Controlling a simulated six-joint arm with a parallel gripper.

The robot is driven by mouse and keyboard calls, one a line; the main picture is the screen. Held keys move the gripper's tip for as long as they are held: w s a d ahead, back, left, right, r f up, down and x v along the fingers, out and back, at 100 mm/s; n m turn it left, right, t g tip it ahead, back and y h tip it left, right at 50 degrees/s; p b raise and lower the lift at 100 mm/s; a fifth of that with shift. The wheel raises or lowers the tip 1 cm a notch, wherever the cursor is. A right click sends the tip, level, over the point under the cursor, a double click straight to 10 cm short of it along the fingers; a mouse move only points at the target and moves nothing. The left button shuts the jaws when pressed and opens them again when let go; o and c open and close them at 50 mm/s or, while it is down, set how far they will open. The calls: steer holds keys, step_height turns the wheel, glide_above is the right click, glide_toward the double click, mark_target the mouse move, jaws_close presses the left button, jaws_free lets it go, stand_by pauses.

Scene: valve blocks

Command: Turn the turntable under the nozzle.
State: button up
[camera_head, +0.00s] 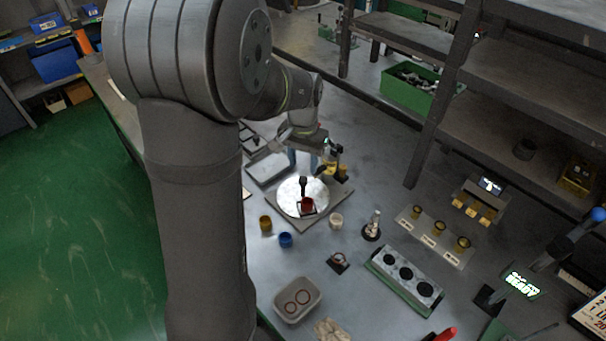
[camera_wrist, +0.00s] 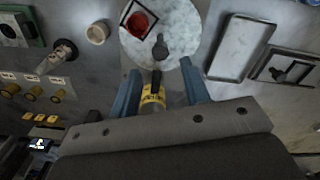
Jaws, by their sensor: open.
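The turntable (camera_head: 290,196) is a pale round disc on a square base, in the middle of the bench; it also shows at the top of the wrist view (camera_wrist: 180,50). A dark knob (camera_wrist: 160,47) stands up from the disc. A red block (camera_wrist: 137,22) sits in a dark square frame on the disc. A yellow-banded nozzle (camera_wrist: 153,97) shows at the disc's edge in the wrist view, between my fingers in the picture. My gripper (camera_wrist: 160,92) is open, its blue fingers apart near the disc's edge. I cannot tell whether anything touches it.
Yellow (camera_head: 265,223), blue (camera_head: 286,240) and cream (camera_head: 336,220) cups stand near the turntable. A grey tray (camera_wrist: 240,47) lies beside it. A block with dark round holes (camera_head: 405,274) and a bin with red rings (camera_head: 297,300) stand closer to the front. Shelves (camera_head: 520,120) rise at right.

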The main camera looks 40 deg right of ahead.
mark_target(303, 179)
step_height(303, 179, down, 5)
steer(key=shift+f, duration=0.15)
jaws_close()
